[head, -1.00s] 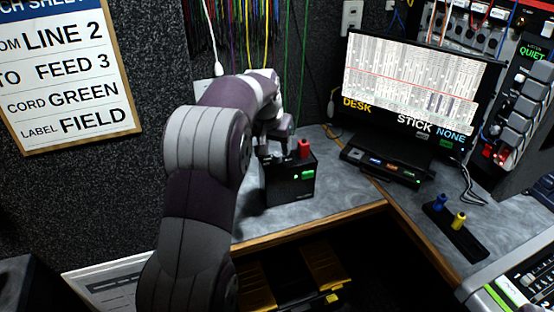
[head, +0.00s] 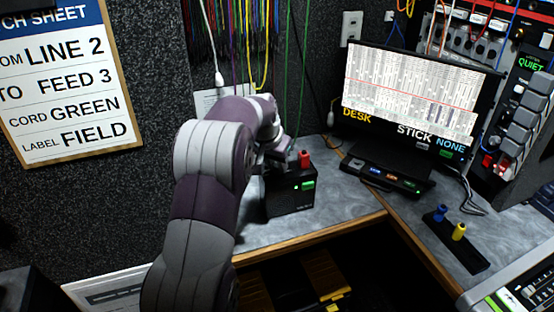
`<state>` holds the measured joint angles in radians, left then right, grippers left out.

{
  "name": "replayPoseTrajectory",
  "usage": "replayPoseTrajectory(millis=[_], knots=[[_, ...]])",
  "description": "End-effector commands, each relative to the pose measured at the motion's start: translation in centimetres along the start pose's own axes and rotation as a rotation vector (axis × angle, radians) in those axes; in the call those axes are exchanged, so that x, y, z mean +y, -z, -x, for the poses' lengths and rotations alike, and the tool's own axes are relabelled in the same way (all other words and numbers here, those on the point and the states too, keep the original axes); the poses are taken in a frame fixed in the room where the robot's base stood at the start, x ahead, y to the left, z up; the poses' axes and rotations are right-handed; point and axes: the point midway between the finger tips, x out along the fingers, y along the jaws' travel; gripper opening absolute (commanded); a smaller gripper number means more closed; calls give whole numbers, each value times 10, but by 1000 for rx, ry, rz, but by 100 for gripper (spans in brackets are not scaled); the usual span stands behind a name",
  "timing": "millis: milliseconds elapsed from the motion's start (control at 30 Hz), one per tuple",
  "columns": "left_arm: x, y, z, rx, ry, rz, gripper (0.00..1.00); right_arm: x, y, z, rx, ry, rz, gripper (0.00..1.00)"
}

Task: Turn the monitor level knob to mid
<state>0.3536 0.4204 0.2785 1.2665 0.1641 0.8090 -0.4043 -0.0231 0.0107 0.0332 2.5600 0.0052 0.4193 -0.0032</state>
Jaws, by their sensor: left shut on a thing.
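A black box (head: 291,196) with a lit green display stands on the grey desk at the back. A red upright piece (head: 304,158) sits on its top. My left gripper (head: 279,158) is at the top of the box, just left of the red piece. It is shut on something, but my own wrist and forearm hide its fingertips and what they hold. The right-hand panel shows a green word QUIET (head: 531,64). I cannot pick out a monitor level knob with certainty. My right gripper is out of view.
A monitor (head: 415,98) with a chart and the words DESK, STICK, NONE stands right of the box, behind a low button unit (head: 385,177). A black holder (head: 447,240) carries a blue and a yellow piece. A mixing console (head: 520,290) fills the lower right.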

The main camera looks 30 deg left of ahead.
Motion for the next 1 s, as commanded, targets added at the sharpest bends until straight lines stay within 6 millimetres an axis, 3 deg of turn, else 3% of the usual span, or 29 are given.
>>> replayPoseTrajectory(millis=[233,267,300,333,667,767,1000], knots=[[0,0,0,2,-2,-7,0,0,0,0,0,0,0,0],[0,0,0,2,-2,-7,32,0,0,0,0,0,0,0],[0,0,0,2,-2,-7,45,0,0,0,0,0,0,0],[0,0,0,2,-2,-7,51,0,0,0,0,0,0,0],[0,1,5,3,-1,-7,51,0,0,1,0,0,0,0],[0,2,24,5,-1,-7,51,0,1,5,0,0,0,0],[-1,3,93,5,0,-7,51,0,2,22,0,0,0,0]])
